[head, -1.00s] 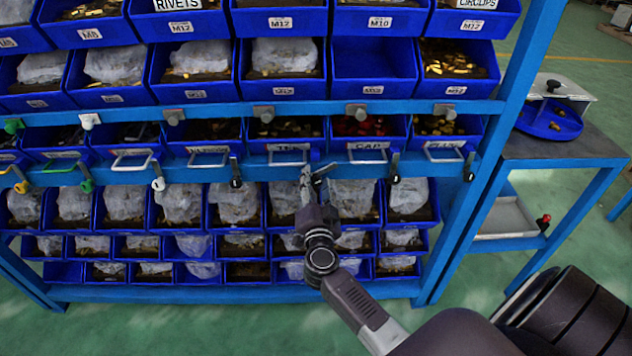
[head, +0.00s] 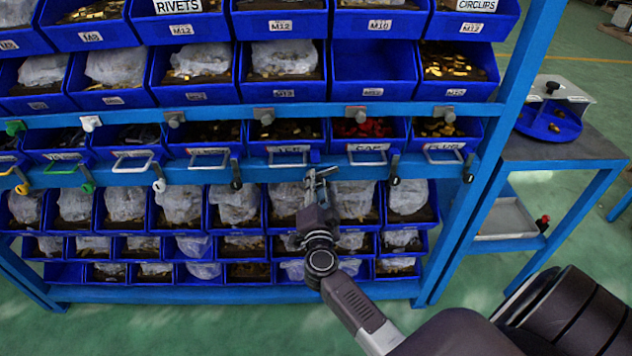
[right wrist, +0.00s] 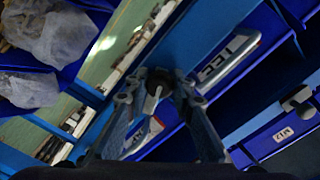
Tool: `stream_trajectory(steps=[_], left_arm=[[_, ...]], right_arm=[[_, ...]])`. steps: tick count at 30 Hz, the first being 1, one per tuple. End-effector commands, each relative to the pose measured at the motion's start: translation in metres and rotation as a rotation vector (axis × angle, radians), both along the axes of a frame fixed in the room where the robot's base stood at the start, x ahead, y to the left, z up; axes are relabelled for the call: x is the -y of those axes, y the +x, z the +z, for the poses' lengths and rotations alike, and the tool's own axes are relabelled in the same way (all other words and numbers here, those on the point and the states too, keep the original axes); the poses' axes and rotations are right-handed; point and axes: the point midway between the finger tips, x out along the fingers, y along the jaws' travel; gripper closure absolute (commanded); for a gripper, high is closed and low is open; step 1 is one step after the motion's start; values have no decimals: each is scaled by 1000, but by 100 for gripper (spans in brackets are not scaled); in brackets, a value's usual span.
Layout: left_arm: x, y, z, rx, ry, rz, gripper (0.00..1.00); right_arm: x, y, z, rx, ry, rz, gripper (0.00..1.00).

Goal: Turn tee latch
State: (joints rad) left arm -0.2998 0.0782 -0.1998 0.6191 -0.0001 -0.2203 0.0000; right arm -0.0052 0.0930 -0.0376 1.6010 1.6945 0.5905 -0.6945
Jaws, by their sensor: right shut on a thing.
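The tee drawer (head: 284,132) is a blue bin with a metal handle (head: 289,158) in the rack's middle row; its TEE label shows in the right wrist view (right wrist: 228,60). The tee latch (right wrist: 152,100) is a small dark lever on the blue rail below that drawer. My right gripper (head: 318,176) is shut on the latch, and its two fingers (right wrist: 157,98) stand on either side of it in the right wrist view. The fingers hide most of the latch in the head view, so its exact angle is hard to tell. My left gripper is not in view.
Similar latches hang along the blue rail (head: 345,168), including a black one (head: 394,168) to the right and another (head: 236,172) to the left. Bins with bagged parts fill the rows below. A side table (head: 562,150) stands at the right.

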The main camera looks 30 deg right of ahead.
Motion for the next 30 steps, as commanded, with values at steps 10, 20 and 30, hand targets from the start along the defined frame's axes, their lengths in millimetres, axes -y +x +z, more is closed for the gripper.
stream_trajectory(steps=[10, 20, 30], left_arm=[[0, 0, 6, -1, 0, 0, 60], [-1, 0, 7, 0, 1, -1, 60], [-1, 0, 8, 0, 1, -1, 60]], right_arm=[[-1, 0, -2, 122, 208, 0, 100], [-1, -1, -2, 191, 321, 0, 100], [-1, 0, -3, 203, 340, 0, 100]])
